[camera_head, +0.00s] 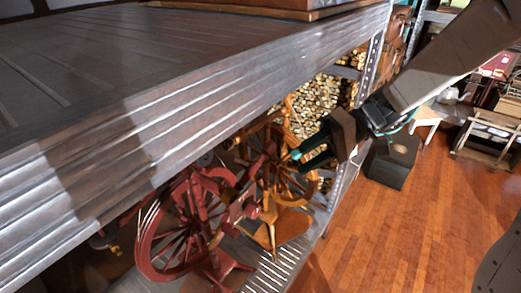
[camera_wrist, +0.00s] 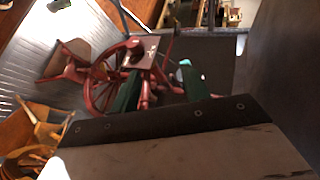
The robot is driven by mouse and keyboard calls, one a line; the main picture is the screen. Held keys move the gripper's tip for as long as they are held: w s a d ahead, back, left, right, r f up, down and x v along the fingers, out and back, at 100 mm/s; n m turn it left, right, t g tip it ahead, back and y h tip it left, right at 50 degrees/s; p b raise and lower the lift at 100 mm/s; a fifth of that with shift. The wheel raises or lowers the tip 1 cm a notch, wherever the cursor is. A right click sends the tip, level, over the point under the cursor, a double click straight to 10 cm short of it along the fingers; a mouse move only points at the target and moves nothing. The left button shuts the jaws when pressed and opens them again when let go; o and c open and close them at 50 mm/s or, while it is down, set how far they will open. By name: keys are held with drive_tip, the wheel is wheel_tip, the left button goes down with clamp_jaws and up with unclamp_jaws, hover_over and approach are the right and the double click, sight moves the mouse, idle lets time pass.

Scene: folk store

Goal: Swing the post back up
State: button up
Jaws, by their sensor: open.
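A dark red spinning wheel (camera_head: 170,225) stands on the metal shelf under the grey upper shelf. Slanting red parts, among them what may be the post (camera_head: 262,170), reach from it toward my gripper. In the wrist view the red wheel (camera_wrist: 100,85) lies beyond the fingers, and a red upright part (camera_wrist: 147,92) shows between them. My gripper (camera_head: 306,152) has green-tipped fingers, which also show apart in the wrist view (camera_wrist: 160,88). It is open, at the upper right of the red wheel. I cannot tell whether it touches the red parts.
An orange wooden spinning wheel (camera_head: 275,225) stands close behind and right of the red one. The thick grey shelf (camera_head: 180,110) hangs over both. A metal shelf upright (camera_head: 340,185) stands just right of them. Open wooden floor (camera_head: 400,235) lies at the right.

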sight(247, 163)
drive_tip(key=w+a+f+m+t+y, duration=0.1)
drive_tip(key=w+f+t+y, duration=0.45)
drive_tip(key=w, duration=0.65)
drive_tip(key=a+f+g, duration=0.1)
drive_tip(key=a+f, duration=0.1)
drive_tip(key=a, duration=0.6)
clamp_jaws()
